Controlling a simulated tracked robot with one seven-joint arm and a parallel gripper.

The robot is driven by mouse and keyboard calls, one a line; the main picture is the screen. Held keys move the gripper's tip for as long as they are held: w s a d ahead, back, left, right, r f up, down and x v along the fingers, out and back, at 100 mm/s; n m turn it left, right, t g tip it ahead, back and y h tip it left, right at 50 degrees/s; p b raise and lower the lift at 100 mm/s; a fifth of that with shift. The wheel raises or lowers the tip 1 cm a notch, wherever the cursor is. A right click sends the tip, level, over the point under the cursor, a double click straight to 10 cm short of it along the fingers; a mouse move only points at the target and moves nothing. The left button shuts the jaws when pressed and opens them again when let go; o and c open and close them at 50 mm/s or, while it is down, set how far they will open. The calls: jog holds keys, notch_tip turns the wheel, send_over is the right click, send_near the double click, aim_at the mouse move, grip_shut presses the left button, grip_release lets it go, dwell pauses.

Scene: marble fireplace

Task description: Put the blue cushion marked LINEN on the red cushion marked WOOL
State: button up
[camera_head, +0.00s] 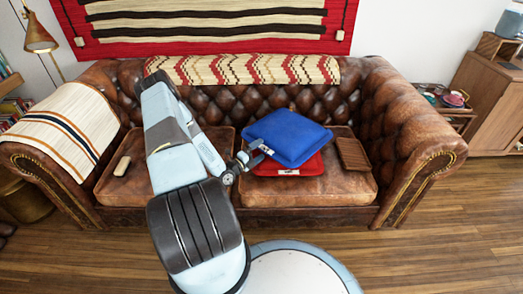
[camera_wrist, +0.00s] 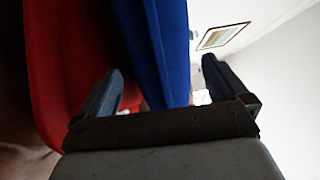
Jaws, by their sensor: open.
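The blue cushion (camera_head: 288,135) lies over the red cushion (camera_head: 300,169) on the right seat of the sofa, covering most of it. The red one shows along the front. No lettering is legible on either. My gripper (camera_head: 258,150) is at the left front edge of the blue cushion. In the wrist view my gripper (camera_wrist: 162,66) is open, with the edge of the blue cushion (camera_wrist: 172,50) between its fingers. Whether the fingers touch it is unclear. The red cushion (camera_wrist: 75,60) shows at the left there, beside the blue one.
The brown leather sofa (camera_head: 310,190) has a ridged brown item (camera_head: 352,153) right of the cushions and a small beige item (camera_head: 122,166) on its left seat. A patterned throw (camera_head: 245,69) covers the backrest top. A striped throw (camera_head: 65,128) covers the left arm.

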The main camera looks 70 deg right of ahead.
jog(key=v, duration=0.9)
jog(key=shift+a, duration=0.4)
jog(key=w+a+r+m+y, duration=0.3)
jog(key=w+a+r+m, duration=0.3)
jog(key=r, duration=0.5)
jog(key=w+a+r+m+y, duration=0.35)
jog(key=a+r+m, duration=0.3)
jog(key=r, duration=0.45)
jog(key=w+a+r+m+y, duration=0.2)
jog(key=w+a+r+m, duration=0.35)
jog(key=r+m, duration=0.4)
jog(key=a+r+m+t+y, duration=0.45)
jog(key=a+r+t, duration=0.25)
jog(key=a+r, duration=0.95)
jog(key=s+a+r+m+t+y, duration=0.2)
jog(key=s+a+r+t, duration=0.1)
jog(key=a, duration=0.5)
jog(key=s+a+r+m+t+y, duration=0.2)
jog(key=s+a+r+t, duration=0.2)
jog(key=a, duration=0.4)
jog(key=v, duration=0.2)
jog(key=shift+s+r, duration=0.25)
jog(key=shift+s, duration=0.1)
